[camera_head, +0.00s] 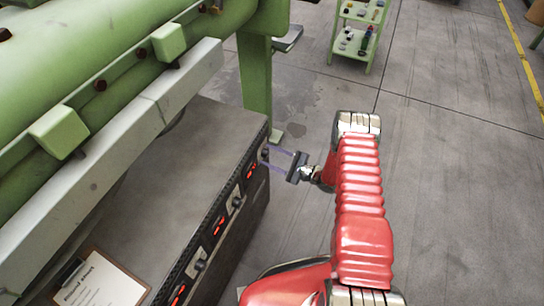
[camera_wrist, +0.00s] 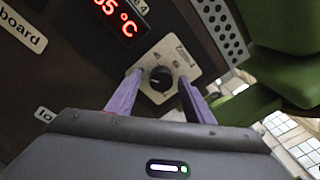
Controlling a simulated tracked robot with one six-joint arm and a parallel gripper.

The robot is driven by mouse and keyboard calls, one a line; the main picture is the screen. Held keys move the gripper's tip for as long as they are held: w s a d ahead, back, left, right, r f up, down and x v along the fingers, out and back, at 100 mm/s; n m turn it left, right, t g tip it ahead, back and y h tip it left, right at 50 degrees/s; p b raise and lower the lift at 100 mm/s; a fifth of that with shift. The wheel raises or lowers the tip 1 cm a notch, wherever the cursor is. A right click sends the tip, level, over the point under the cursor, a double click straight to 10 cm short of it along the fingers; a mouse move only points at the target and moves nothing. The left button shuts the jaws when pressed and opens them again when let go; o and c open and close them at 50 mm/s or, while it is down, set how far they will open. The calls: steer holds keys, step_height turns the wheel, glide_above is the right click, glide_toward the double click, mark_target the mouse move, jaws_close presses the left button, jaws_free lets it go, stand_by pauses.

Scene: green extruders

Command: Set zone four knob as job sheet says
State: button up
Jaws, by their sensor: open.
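The control box (camera_head: 150,190) stands under the green machine, with red displays and knobs along its front. In the wrist view a black round knob (camera_wrist: 160,78) sits on a pale plate (camera_wrist: 181,62), below a red display (camera_wrist: 121,17) whose visible part ends in 5 °C. A label above ends in 4. My gripper (camera_head: 274,158) is at the far end of the panel. Its purple fingers are open, one on each side of the knob; whether they touch it I cannot tell. The job sheet (camera_head: 98,285) lies on a clipboard on the box; its small writing is unreadable.
The green machine barrel (camera_head: 110,35) and a grey rail (camera_head: 120,150) overhang the box. A green leg (camera_head: 255,75) stands beyond the panel end. A green shelf cart (camera_head: 357,45) stands at the back. The floor right of my arm is clear.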

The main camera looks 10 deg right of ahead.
steer(key=c, duration=1)
steer(key=shift+d, duration=0.2)
steer(key=shift+c, duration=0.3)
steer(key=shift+a, duration=0.15)
